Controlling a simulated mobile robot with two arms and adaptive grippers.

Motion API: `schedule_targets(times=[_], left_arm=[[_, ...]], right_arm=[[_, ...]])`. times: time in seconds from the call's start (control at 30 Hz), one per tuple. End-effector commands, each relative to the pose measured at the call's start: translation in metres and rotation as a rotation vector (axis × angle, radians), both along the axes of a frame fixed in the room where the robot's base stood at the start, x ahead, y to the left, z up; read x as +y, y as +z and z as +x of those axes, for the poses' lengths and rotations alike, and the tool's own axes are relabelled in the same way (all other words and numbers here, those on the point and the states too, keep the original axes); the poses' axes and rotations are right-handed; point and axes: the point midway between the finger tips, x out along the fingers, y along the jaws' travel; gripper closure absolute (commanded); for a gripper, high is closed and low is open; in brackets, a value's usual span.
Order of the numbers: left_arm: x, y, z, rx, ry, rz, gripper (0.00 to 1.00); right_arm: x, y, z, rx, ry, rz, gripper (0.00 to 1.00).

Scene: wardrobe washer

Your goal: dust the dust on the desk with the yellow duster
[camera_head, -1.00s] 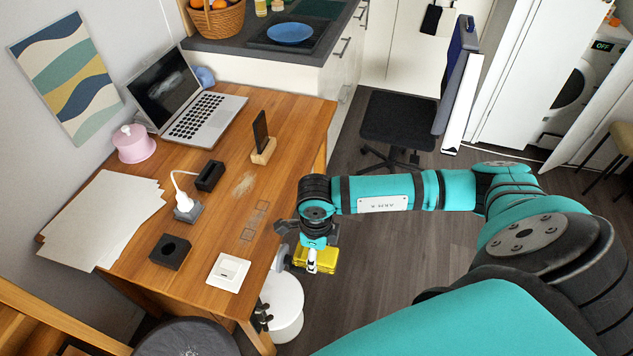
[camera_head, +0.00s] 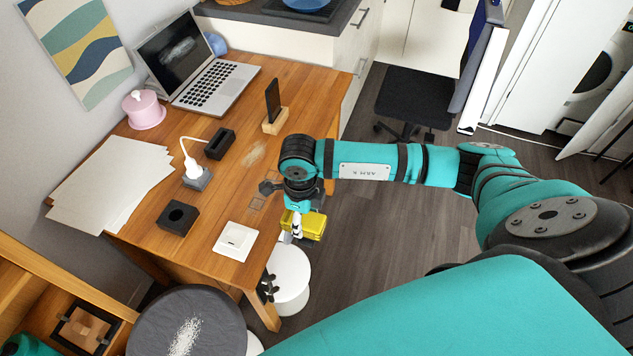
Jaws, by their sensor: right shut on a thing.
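The wooden desk (camera_head: 205,245) fills the left middle of the view. My right gripper (camera_head: 296,222) is at the desk's right edge, pointing down and shut on the yellow duster (camera_head: 311,225). The duster looks like a yellow block, partly hidden by the gripper, and appears just off the desk's right edge. I cannot tell its exact height. My left gripper is out of view.
On the desk are a laptop (camera_head: 212,88), phone stand (camera_head: 274,121), black holders (camera_head: 178,217), a white switch plate (camera_head: 235,241), papers (camera_head: 112,185) and a pink pot (camera_head: 144,110). A round stool (camera_head: 190,325) bears white powder. An office chair (camera_head: 415,97) stands behind.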

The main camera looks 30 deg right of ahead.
Motion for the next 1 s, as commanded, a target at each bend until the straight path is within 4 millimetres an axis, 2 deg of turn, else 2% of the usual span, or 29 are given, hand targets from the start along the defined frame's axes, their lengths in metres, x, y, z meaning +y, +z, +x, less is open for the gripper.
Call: schedule_targets(times=[1.0], left_arm=[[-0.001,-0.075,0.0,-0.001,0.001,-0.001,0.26]], right_arm=[[0.076,-0.015,0.096,-0.001,0.001,0.0,0.75]])
